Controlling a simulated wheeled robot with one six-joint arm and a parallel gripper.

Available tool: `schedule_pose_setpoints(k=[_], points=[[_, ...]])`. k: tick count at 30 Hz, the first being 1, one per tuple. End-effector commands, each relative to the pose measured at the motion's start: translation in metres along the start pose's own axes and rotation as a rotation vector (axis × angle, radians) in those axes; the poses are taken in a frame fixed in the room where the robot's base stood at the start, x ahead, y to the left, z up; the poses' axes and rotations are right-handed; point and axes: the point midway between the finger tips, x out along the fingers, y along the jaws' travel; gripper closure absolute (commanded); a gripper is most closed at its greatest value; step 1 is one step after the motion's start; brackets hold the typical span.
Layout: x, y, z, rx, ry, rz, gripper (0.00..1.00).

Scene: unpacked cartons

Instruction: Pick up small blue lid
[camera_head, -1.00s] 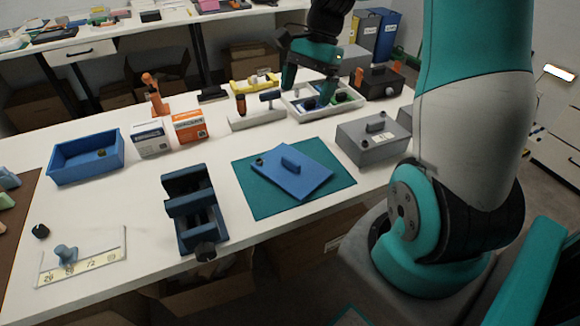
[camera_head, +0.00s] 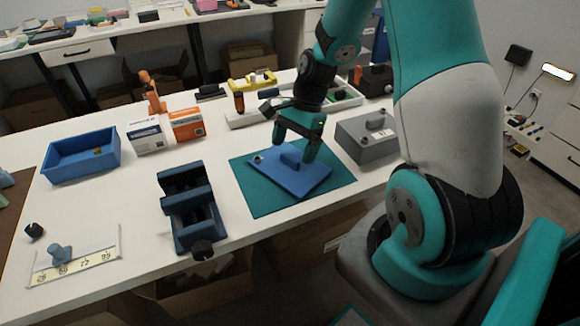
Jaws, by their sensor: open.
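The small blue lid (camera_head: 298,181) is a flat blue plate with a raised bar handle (camera_head: 291,156) on top and a small dark knob at its left corner. It lies flat, turned at an angle, on the teal mat (camera_head: 255,200). My gripper (camera_head: 294,150) points down above the lid, its two teal fingers apart on either side of the handle. I cannot tell how far above the lid the fingertips are. The right finger hides a part of the lid's back edge.
A grey lidded box (camera_head: 366,145) stands right of the mat, and a dark blue vise-like fixture (camera_head: 188,208) left of it. An open blue bin (camera_head: 62,160), small cartons (camera_head: 186,125) and a white divided tray (camera_head: 345,97) stand farther back.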

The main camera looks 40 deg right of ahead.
Motion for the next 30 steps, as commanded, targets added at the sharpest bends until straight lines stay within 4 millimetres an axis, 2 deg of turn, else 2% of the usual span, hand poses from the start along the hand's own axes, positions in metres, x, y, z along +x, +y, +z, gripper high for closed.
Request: schedule_pose_setpoints(k=[1,5,13,14,18,21,30], points=[[0.010,0.001,0.000,-0.001,-0.003,0.005,0.11],[0.024,0.001,0.000,-0.001,-0.001,0.002,0.11],[0.027,0.001,0.000,-0.001,0.000,0.000,0.11],[0.027,0.001,0.000,-0.001,0.000,0.001,0.15],[0.027,0.000,0.000,-0.001,0.000,0.000,0.47],[0.027,0.001,0.000,-0.001,0.000,0.001,0.67],[0.025,0.000,0.001,-0.001,0.000,0.000,0.68]])
